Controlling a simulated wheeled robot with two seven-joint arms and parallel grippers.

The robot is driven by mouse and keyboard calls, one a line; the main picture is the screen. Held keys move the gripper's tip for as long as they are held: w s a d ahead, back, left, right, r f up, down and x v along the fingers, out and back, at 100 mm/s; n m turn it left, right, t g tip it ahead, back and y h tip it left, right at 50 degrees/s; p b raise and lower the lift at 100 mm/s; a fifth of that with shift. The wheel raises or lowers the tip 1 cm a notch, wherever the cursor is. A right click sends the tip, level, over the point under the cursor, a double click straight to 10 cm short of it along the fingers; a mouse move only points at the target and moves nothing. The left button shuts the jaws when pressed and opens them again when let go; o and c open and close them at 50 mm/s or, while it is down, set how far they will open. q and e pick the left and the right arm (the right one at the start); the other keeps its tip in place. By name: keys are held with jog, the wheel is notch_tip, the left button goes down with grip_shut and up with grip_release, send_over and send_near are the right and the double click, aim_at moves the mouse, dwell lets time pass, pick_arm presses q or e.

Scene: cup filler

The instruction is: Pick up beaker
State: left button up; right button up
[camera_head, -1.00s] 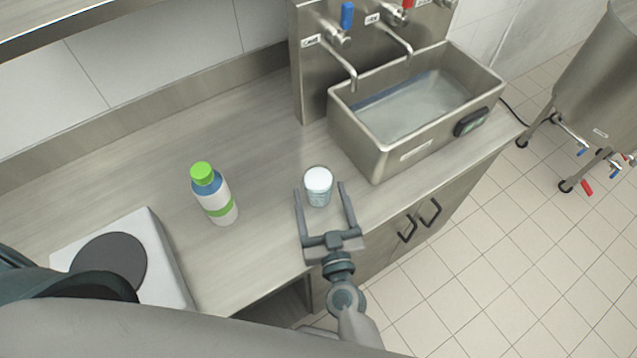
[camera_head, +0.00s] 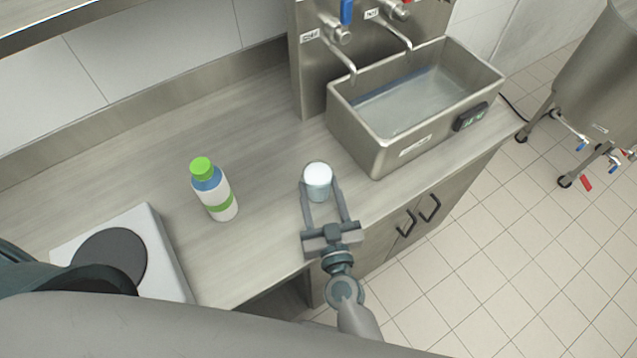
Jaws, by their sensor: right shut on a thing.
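The beaker (camera_head: 318,179) is a small, pale cup with a white top. It stands upright on the counter in front of the metal basin. My right gripper (camera_head: 319,191) has its two fingers on either side of the beaker and is shut on it. The beaker appears to be still at counter height; I cannot tell if it touches the counter. My left gripper is not in view.
A bottle with a green cap (camera_head: 213,189) stands left of the beaker. A hot plate (camera_head: 172,262) lies at the lower left. The metal basin (camera_head: 378,158) with water and taps (camera_head: 345,58) is behind right. The counter (camera_head: 262,160) between bottle and beaker is clear.

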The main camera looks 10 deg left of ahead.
aim_at(321, 187)
jog(key=shift+r, duration=0.2)
jog(key=shift+r+p, duration=0.7)
jog(key=shift+p, duration=0.2)
notch_tip(321, 187, up, 3)
jog(key=p, duration=0.3)
jog(key=shift+f, duration=0.1)
jog(key=s+d+r+p, duration=0.2)
jog(key=d+r, duration=0.4)
jog(key=d, duration=0.5)
jog(key=shift+s+d+r+p, duration=0.2)
jog(key=shift+d+r+p, duration=0.05)
jog(key=shift+p, duration=0.15)
